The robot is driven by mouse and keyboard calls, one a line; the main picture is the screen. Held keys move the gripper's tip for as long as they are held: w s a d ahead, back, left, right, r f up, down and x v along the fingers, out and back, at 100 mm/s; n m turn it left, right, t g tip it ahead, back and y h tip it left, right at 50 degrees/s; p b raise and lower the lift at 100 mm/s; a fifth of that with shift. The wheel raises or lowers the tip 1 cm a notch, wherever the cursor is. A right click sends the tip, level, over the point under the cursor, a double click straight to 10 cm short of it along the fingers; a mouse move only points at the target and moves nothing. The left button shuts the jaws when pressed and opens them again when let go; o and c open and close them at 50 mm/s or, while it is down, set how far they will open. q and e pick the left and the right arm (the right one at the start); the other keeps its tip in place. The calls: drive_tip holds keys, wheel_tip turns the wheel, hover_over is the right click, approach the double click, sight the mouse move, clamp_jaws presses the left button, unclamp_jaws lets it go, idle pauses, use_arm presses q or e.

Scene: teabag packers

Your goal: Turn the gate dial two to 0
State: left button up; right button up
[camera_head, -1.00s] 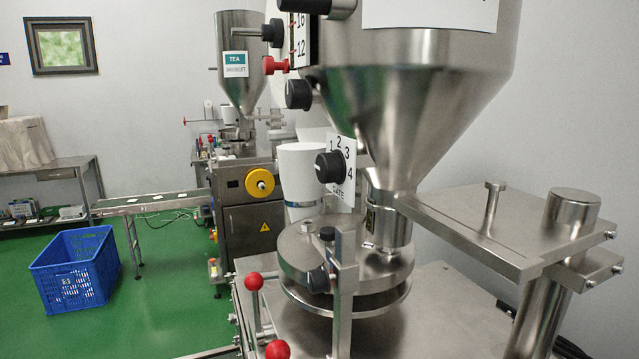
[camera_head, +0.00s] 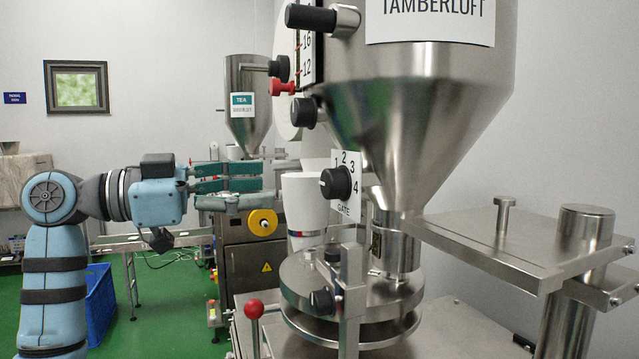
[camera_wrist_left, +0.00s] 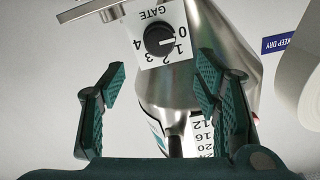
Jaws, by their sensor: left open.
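The black round gate dial (camera_head: 336,183) sits on a white GATE plate (camera_head: 347,208) numbered in an arc, on the near steel hopper. In the left wrist view the dial (camera_wrist_left: 159,40) and plate appear upside down, with 0 to 4 around the knob; its exact setting is too small to read surely. My left gripper (camera_head: 262,183) is left of the dial and apart from it, pointing right. In the left wrist view my left gripper (camera_wrist_left: 161,82) is open and empty, its green fingers spread wide, with the dial beyond and between them. My right gripper is not in view.
A white cylinder (camera_head: 304,205) stands between the gripper and the dial in the head view. The steel plate and bracket (camera_head: 350,310) are below. A blue crate (camera_head: 100,305) stands on the floor behind my arm.

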sight(325, 183)
use_arm(q)
drive_tip(key=p+x, duration=0.1)
drive_tip(key=x, duration=0.8)
drive_tip(key=shift+d+r, duration=0.1)
drive_tip(key=shift+d, duration=0.25)
drive_tip(key=shift+w+d, duration=0.25)
drive_tip(key=shift+d, duration=0.1)
drive_tip(key=c, duration=1.1)
